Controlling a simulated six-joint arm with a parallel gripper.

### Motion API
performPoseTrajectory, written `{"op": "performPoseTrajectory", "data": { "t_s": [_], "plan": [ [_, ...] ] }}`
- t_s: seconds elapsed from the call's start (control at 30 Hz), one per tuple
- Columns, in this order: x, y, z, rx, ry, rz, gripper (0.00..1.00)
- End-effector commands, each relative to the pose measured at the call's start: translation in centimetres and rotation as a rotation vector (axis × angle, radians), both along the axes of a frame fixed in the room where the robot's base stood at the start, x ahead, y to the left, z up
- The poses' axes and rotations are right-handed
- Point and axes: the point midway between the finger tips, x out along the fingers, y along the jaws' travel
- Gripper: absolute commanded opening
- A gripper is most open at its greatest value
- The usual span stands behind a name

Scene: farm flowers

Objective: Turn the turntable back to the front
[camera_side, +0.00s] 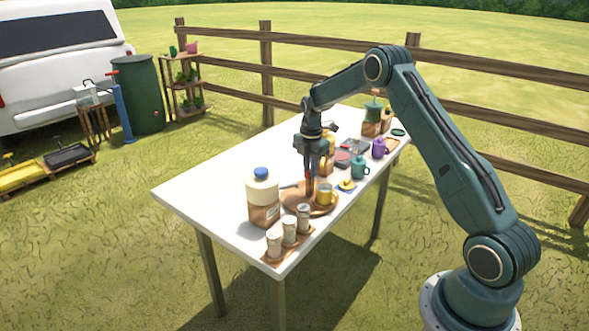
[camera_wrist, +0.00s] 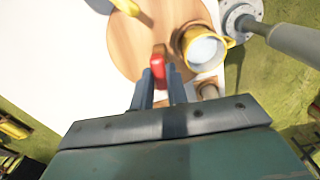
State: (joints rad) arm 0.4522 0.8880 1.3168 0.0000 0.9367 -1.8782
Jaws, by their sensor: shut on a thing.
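The turntable is a round wooden disc near the front of the white table in the side view (camera_side: 318,210). It fills the upper middle of the wrist view (camera_wrist: 128,48). A yellow mug (camera_side: 326,196) stands on it, just right of my gripper (camera_side: 310,186). In the wrist view the mug (camera_wrist: 201,50) holds something pale. A peg with a red top (camera_wrist: 158,66) rises from the disc. My gripper is shut on this peg, with a finger on each side. The peg's lower part is mostly hidden.
A large jar with a blue lid (camera_side: 262,198) stands close left of the turntable. Several small pale jars (camera_side: 289,230) sit on a wooden tray at the front edge. A teal mug (camera_side: 360,167) and a purple mug (camera_side: 379,148) stand right. The table's left part is clear.

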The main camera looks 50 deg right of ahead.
Motion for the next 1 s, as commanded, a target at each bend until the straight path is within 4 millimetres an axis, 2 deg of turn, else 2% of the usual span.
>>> {"op": "performPoseTrajectory", "data": {
  "t_s": [0.4, 0.93, 0.97, 1.0],
  "plan": [
    [0.11, 0.13, 0.08, 0.001, -0.002, 0.131, 0.0],
    [0.1, 0.14, 0.08, 0.001, -0.002, 0.149, 0.0],
    [0.1, 0.15, 0.08, 0.001, -0.002, 0.149, 0.17],
    [0.09, 0.14, 0.08, 0.001, -0.001, 0.149, 0.25]
  ]
}}
